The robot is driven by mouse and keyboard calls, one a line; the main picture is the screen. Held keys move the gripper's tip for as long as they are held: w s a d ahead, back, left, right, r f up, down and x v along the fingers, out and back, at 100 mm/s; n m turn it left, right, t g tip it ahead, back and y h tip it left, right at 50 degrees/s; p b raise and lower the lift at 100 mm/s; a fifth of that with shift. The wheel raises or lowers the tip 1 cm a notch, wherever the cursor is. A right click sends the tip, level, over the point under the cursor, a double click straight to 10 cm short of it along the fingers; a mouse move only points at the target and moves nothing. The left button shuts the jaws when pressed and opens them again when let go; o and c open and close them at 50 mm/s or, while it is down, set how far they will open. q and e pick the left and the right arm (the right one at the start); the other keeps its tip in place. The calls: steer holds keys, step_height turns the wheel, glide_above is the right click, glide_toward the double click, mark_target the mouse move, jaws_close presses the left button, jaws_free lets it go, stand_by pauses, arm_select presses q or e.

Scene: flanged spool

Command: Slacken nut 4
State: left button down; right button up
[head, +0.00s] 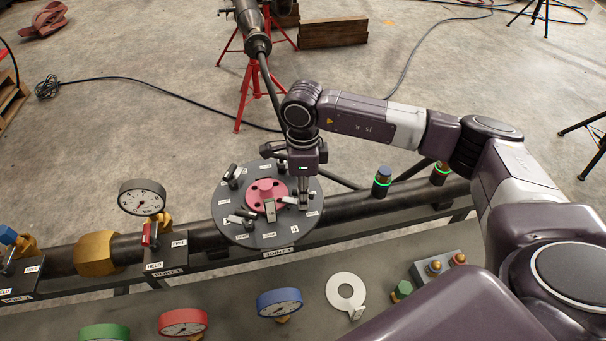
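A dark round flange (232,228) with a pink hub (265,193) sits on the pipe run in the middle of the head view. Several nuts with metal handles and small white labels ring the hub. Most labels are too small to read; one at the lower right looks like a 4 (294,228). My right gripper (303,203) points down over the right side of the flange, close beside a metal handle (289,200). Whether its fingers are apart or closed on something is not clear. My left gripper is not in view.
A white-faced gauge (142,197) and a red-handled valve (150,235) stand left of the flange. Green-lit posts (381,181) stand to the right.

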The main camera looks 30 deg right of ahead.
steer(key=n, duration=0.3)
steer(key=shift+r+n+p, duration=0.2)
steer(key=shift+n+p, duration=0.15)
steer(key=shift+n, duration=0.05)
steer(key=n+p, duration=0.1)
steer(key=n, duration=0.3)
steer(key=shift+n, duration=0.4)
steer(key=n+b, duration=0.1)
steer(key=n, duration=0.1)
steer(key=n+b, duration=0.4)
steer(key=shift+f, duration=0.35)
steer(key=n+b, duration=0.2)
steer(key=n, duration=0.1)
steer(key=shift+r+m+b, duration=0.15)
steer(key=shift+m+b, duration=0.2)
steer(key=shift+m, duration=0.85)
step_height(320, 180, up, 7)
steer(key=p, duration=0.3)
steer(key=shift+r, duration=0.15)
